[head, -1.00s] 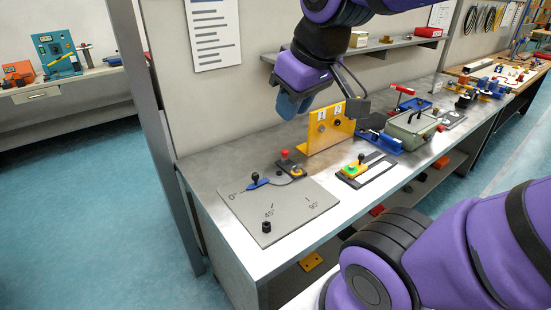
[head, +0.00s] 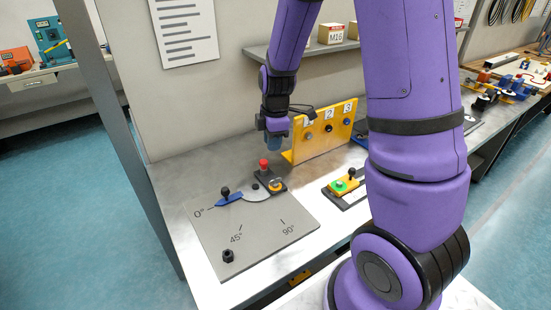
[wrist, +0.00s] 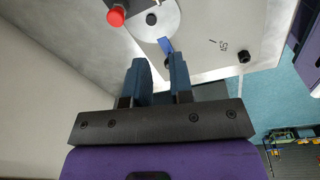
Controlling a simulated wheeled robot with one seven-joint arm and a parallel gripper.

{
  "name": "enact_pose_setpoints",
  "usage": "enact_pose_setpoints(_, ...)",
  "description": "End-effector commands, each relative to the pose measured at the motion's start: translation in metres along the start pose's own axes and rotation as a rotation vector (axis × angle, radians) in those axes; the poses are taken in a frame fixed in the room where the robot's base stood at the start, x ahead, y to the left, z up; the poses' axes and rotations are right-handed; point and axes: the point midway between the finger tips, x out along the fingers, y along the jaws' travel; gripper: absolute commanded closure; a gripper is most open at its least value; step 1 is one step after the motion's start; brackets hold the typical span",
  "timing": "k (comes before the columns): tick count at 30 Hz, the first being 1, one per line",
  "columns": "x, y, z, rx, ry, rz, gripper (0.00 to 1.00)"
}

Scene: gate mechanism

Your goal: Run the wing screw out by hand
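My gripper (head: 274,143) hangs above the bench at the back edge of the grey angle plate (head: 265,232), left of the yellow numbered bracket. In the wrist view its two blue fingers (wrist: 159,62) stand apart with nothing between them. A small yellow-orange part (head: 276,185) sits on the dark block by the plate; I cannot tell whether it is the wing screw. A red knob (head: 264,164) stands on the same block and also shows in the wrist view (wrist: 116,16). A blue pointer (head: 230,199) with a black knob lies near 0° and also shows there (wrist: 165,45).
The yellow bracket (head: 325,130), numbered 1 to 3, stands right of my gripper. A black peg (head: 228,256) stands on the plate's front corner. A green-buttoned yellow block (head: 343,184) is to the right. A shelf runs overhead.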

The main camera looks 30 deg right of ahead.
Motion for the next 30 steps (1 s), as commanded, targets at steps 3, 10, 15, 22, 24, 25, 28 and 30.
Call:
enact_pose_setpoints(3,0.037,0.007,0.007,-0.109,-0.021,-0.036,0.79)
enact_pose_setpoints(10,0.075,0.012,0.017,-0.238,-0.04,-0.067,0.79)
enact_pose_setpoints(15,0.089,0.011,0.019,-0.259,-0.043,-0.073,0.79)
enact_pose_setpoints(22,0.113,0.009,0.02,-0.258,-0.042,-0.074,0.79)
enact_pose_setpoints(24,0.118,0.009,0.02,-0.258,-0.042,-0.072,0.79)
enact_pose_setpoints(25,0.12,0.009,0.02,-0.259,-0.042,-0.073,0.79)
enact_pose_setpoints(28,0.124,0.009,0.021,-0.258,-0.042,-0.072,0.79)
enact_pose_setpoints(30,0.124,0.009,0.021,-0.258,-0.042,-0.071,0.79)
